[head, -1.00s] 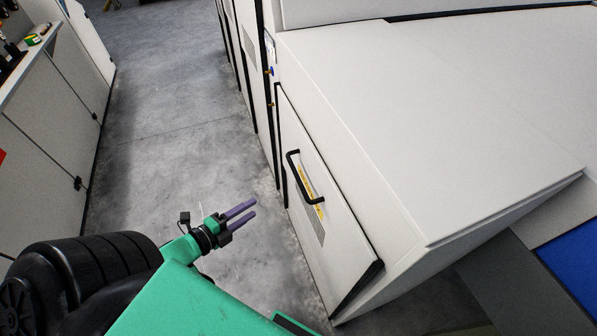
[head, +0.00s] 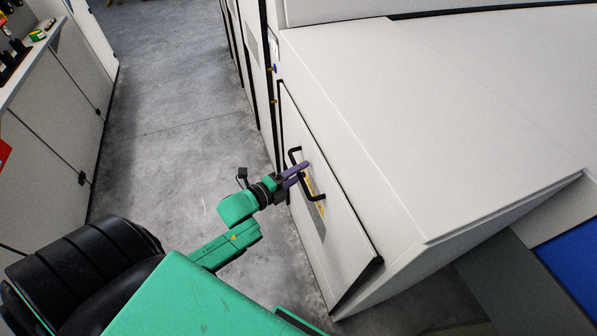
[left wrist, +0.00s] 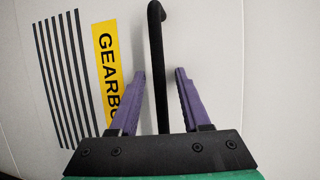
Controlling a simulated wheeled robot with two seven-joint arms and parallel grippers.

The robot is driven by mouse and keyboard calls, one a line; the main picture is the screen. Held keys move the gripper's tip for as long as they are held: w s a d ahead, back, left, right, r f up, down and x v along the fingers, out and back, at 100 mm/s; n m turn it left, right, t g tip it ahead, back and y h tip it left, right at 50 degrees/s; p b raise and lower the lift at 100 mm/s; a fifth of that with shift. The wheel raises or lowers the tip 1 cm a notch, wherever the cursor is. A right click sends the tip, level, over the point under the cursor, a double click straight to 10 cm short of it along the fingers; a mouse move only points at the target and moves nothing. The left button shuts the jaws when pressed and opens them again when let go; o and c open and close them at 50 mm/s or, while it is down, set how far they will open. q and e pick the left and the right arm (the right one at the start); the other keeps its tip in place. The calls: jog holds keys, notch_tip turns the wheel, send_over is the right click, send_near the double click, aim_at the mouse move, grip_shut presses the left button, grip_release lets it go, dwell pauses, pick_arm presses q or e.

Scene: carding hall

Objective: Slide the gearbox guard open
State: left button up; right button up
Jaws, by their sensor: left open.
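The gearbox guard (head: 340,240) is a pale panel on the side of the white machine, with a black bar handle (head: 312,190) and a yellow label. My left gripper (head: 304,168) is at the handle, its purple fingers pointing at the panel. In the left wrist view the handle (left wrist: 158,60) runs between the two open fingers (left wrist: 159,85), with a gap on each side. The yellow label (left wrist: 108,70) reads "GEARBO", partly hidden by a finger. My right gripper is out of view.
The machine's broad white top (head: 430,110) slopes beside the guard. A grey concrete aisle (head: 170,120) lies free to the left. A cabinet (head: 50,150) with items on top stands along the far left. A blue panel (head: 572,262) shows at the right.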

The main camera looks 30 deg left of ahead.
pick_arm(q)
grip_shut()
dwell(1.4)
